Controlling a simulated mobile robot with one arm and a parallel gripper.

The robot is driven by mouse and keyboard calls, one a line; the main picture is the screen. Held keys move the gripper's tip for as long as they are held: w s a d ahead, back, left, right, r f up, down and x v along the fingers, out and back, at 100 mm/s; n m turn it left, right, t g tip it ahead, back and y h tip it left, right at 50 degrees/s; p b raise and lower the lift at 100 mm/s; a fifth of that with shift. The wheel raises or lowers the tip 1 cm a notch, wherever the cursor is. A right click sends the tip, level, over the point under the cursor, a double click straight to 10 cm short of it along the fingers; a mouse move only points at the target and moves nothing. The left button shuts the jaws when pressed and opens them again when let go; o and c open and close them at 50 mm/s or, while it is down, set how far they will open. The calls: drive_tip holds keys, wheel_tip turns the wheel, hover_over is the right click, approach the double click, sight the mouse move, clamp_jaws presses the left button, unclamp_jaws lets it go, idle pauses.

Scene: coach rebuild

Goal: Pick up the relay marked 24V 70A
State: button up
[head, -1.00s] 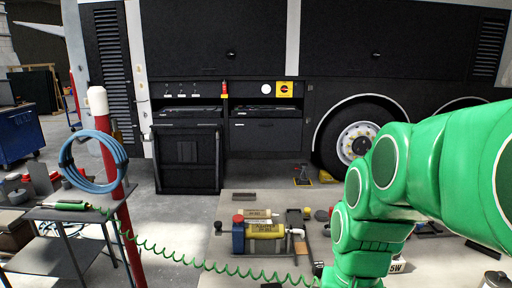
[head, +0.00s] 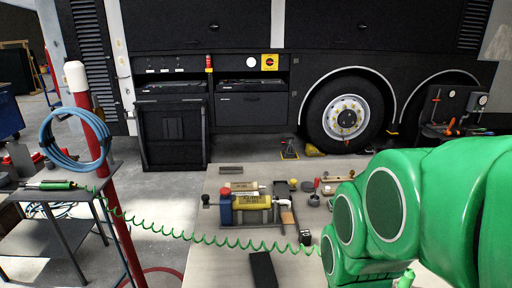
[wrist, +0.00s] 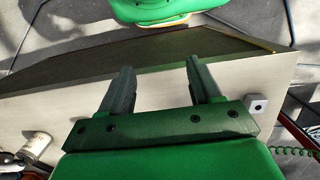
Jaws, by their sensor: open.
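I cannot make out a relay marked 24V 70A in either view. A small dark block with a pale face (head: 305,237) sits on the bench (head: 215,262) beside my arm in the head view; its marking is too small to read. In the wrist view a small grey cube (wrist: 257,104) with a dark spot sits near the bench edge, right of my gripper; I cannot tell what it is. My gripper (wrist: 162,75) is open, its two dark fingers apart with nothing between them. In the head view my green arm hides the right part of the bench and the gripper.
A yellow and blue cylinder assembly (head: 250,203) stands mid-bench, with a black flat block (head: 263,269) nearer. In the wrist view a pale can (wrist: 36,147) stands lower left.

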drive_tip(key=t, duration=0.2)
hover_over(305, 233)
drive_tip(key=shift+n, duration=0.4)
wheel_tip(305, 233, down, 6)
drive_tip(key=shift+d+f, duration=0.1)
drive_tip(key=shift+d, duration=0.05)
drive_tip(key=shift+w+f, duration=0.15)
drive_tip(key=shift+f, duration=3.9)
drive_tip(key=c, duration=1)
drive_tip(key=shift+c, duration=0.2)
drive_tip(key=shift+r, duration=0.15)
